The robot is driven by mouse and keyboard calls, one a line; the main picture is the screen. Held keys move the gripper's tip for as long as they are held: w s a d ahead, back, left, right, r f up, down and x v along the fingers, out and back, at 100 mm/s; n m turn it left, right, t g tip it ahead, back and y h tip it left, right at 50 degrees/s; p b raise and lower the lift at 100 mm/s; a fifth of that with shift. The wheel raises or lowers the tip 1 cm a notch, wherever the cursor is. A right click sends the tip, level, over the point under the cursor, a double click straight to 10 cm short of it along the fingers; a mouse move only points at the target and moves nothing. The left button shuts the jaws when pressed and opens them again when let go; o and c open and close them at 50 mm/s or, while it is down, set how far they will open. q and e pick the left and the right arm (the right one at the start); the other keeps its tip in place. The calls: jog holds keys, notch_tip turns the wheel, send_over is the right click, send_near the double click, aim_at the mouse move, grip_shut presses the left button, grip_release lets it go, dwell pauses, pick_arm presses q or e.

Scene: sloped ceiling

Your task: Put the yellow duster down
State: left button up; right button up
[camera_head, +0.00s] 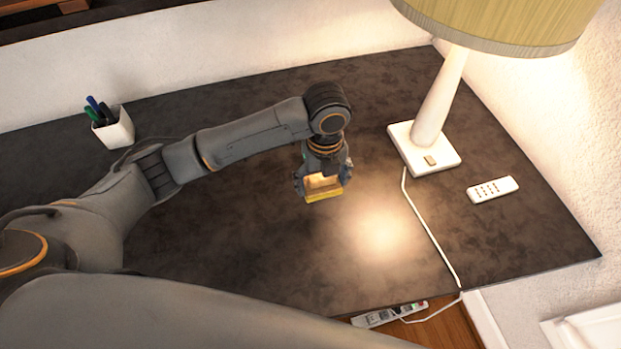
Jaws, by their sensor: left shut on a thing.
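The yellow duster (324,195) is a small block with a yellow lower edge and a paler, lit face. My left gripper (322,184) is shut on it and points down over the dark tabletop (260,240), left of the bright spot of lamplight. I cannot tell whether the duster touches the table or hangs a little above it. The gripper's fingers hide parts of the duster's sides. My right gripper does not show.
A lamp with a white base (405,150) and yellow shade (500,22) stands at the back right, its white cord (428,228) running forward. A white remote (492,189) lies right of it. A pen cup (115,130) stands at left. A power strip (388,314) lies beyond the front edge.

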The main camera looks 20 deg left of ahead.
pick_arm(q)
jog(key=w+a+f, duration=0.1)
jog(key=f, duration=0.1)
jog(key=w+a+f, duration=0.1)
jog(key=w+f, duration=0.1)
jog(key=w+a+f+p, duration=0.1)
jog(key=w+a+f, duration=0.1)
jog(key=shift+w+f, duration=0.1)
jog(key=shift+f, duration=0.15)
jog(key=shift+w+a+f, duration=0.1)
jog(key=shift+a+f, duration=0.05)
jog(key=shift+f, duration=1.6)
jog(key=shift+f, duration=0.15)
jog(key=o, duration=1)
notch_tip(320, 180, up, 12)
jog(key=shift+r+b, duration=0.2)
jog(key=shift+b, duration=0.3)
